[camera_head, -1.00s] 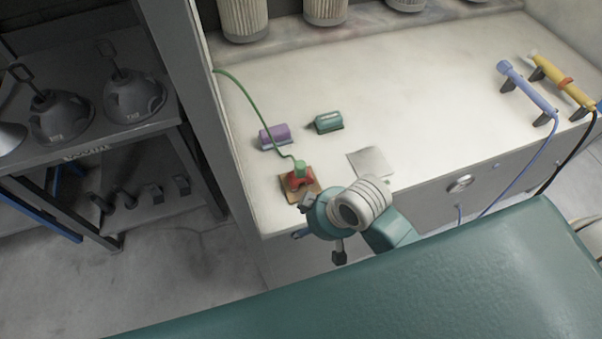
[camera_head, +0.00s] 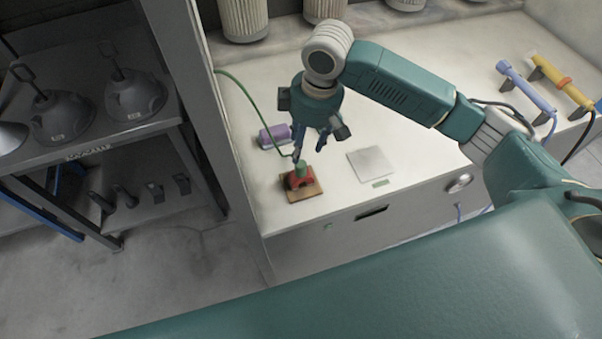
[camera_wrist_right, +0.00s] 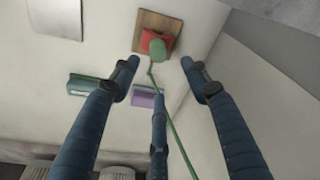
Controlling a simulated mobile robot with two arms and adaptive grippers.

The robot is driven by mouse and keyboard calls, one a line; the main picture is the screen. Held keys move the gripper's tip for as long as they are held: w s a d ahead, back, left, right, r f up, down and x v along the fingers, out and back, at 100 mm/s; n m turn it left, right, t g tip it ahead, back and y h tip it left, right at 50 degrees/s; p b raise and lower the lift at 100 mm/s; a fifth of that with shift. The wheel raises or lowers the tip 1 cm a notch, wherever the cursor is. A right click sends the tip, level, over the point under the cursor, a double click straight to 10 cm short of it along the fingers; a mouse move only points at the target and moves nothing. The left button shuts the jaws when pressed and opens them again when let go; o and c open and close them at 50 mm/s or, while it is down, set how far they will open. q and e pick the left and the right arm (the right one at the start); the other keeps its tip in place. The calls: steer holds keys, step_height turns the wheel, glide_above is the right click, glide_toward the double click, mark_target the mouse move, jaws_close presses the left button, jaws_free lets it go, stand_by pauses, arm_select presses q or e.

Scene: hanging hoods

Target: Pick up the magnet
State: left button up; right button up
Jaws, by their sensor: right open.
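A red piece (camera_head: 295,182) with a green top (camera_head: 300,168) rests on a small wooden board (camera_head: 308,193) near the front left of the white counter; it appears to be the magnet. A thin green cable runs up from its top. In the right wrist view the red piece (camera_wrist_right: 168,37) lies beyond the fingertips, its green top (camera_wrist_right: 158,49) roughly between them. My right gripper (camera_head: 312,153) is open and empty, pointing down just above and slightly behind the red piece, apart from it. My left gripper is not in view.
A purple block (camera_head: 270,136) sits behind the board; a teal block (camera_wrist_right: 84,86) shows in the right wrist view. A flat pale square (camera_head: 370,163) lies to the right. Blue (camera_head: 523,84) and yellow (camera_head: 562,80) tools rest on stands. A grey shelf (camera_head: 110,145) stands left.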

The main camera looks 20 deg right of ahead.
mark_target(301, 163)
steer(key=f, duration=0.3)
steer(key=shift+w+a+f, duration=0.2)
steer(key=shift+f, duration=0.15)
step_height(301, 163, down, 5)
steer(key=shift+r+p, duration=0.1)
steer(key=shift+p, duration=1.15)
steer(key=shift+w+a+f, duration=0.1)
steer(key=shift+f, duration=0.35)
steer(key=shift+c, duration=0.3)
steer(key=shift+r, duration=0.1)
jaws_close()
